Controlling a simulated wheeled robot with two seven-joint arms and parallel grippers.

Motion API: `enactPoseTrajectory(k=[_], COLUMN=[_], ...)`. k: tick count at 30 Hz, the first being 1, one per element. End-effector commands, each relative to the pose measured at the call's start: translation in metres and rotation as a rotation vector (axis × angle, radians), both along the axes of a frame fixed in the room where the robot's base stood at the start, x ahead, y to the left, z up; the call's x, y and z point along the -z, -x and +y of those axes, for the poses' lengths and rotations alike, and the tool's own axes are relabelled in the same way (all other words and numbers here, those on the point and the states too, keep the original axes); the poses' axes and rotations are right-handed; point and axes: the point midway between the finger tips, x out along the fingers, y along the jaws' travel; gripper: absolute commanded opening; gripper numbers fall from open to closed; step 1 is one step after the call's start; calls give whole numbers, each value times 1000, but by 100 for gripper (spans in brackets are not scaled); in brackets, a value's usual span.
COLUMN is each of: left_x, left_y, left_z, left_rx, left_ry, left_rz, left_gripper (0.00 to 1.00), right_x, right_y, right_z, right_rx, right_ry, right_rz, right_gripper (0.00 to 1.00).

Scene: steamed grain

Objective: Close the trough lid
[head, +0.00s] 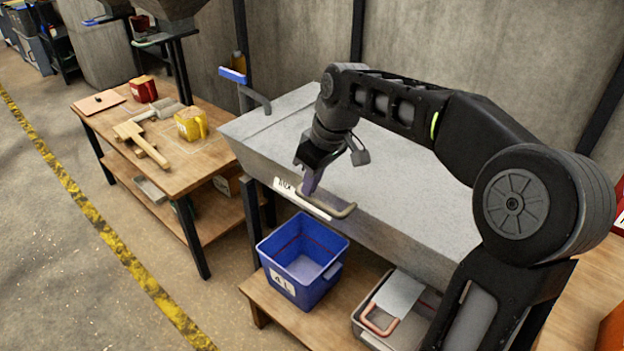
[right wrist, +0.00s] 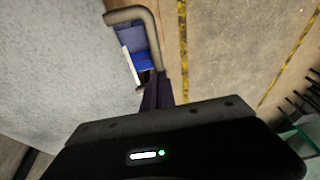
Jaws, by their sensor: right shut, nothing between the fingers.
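The trough (head: 255,165) is a long grey box against the wall. Its grey lid (head: 400,170) lies over the top, looking flat and down; I see no clear gap at the front edge, though my arm hides part of it. A bent tan-grey handle (head: 335,211) sticks out at the front edge. It also shows in the right wrist view (right wrist: 150,28). My right gripper (head: 309,187) is shut and empty, pointing down right at the handle's left end. In the right wrist view its dark fingers (right wrist: 157,92) overlap the handle's end; I cannot tell whether they touch. My left gripper is not in view.
A blue bin (head: 296,285) stands on a low shelf below the trough front, beside a grey container (head: 365,325). A blue-handled lever (head: 233,75) rises at the trough's left end. A wooden table (head: 180,165) with tools and cups stands left.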

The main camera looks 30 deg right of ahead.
Motion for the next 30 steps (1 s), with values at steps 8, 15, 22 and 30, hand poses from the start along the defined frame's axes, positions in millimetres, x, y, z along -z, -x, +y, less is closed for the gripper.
enactPoseTrajectory(k=[8, 15, 22, 30], left_x=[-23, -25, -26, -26], left_y=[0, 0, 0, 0], left_z=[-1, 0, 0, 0], left_rx=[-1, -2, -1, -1], left_ry=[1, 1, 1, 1], left_rz=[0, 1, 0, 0], left_gripper=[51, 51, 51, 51], right_x=[-66, -113, -129, -130], right_y=[3, 17, 23, 23], right_z=[0, -1, -1, -1], right_rx=[1, 2, 1, 2], right_ry=[10, 11, 10, 11], right_rz=[-30, -30, -28, -28], right_gripper=[0, 0, 0, 0])
